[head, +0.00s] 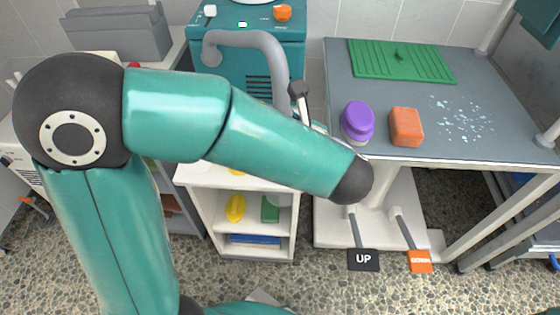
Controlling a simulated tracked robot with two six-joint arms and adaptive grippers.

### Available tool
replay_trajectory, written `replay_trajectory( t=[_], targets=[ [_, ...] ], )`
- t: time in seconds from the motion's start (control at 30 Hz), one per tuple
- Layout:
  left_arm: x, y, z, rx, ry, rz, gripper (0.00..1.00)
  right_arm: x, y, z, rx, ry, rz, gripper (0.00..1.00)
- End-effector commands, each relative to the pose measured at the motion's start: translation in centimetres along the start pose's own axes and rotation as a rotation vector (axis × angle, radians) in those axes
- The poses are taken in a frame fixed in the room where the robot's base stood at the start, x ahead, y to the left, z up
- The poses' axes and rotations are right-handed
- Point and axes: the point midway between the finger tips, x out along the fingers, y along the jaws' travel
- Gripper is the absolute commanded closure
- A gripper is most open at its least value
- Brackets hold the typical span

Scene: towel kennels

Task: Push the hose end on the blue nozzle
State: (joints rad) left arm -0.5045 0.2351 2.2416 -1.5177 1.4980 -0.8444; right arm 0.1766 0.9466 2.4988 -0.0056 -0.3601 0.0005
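A thick grey hose (250,39) arches from the front of a teal machine (248,68) and bends down behind my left forearm, which hides its lower end. No blue nozzle can be made out. My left arm crosses from the left and its dark wrist joint is in front of the table's left edge. A small dark part with a pale shaft (299,90) stands up behind the forearm beside the hose; I cannot tell if it is my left gripper. Whether that gripper is open or shut is hidden. My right gripper is not in view.
A grey table (380,70) holds a green ribbed mat (390,62), a purple-topped jar (357,120), an orange block (406,127) and scattered pale flecks. Below it are an UP pedal (363,260) and an orange pedal (420,262). A white shelf unit (228,247) stands behind my arm.

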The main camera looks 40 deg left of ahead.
Motion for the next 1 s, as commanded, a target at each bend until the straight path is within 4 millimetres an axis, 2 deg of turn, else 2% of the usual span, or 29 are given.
replay_trajectory(
  t=[1.0],
  targets=[
    [0.33,0.02,-0.75,0.000,0.000,0.000,1.00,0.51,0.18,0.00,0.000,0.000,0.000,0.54]
  ],
)
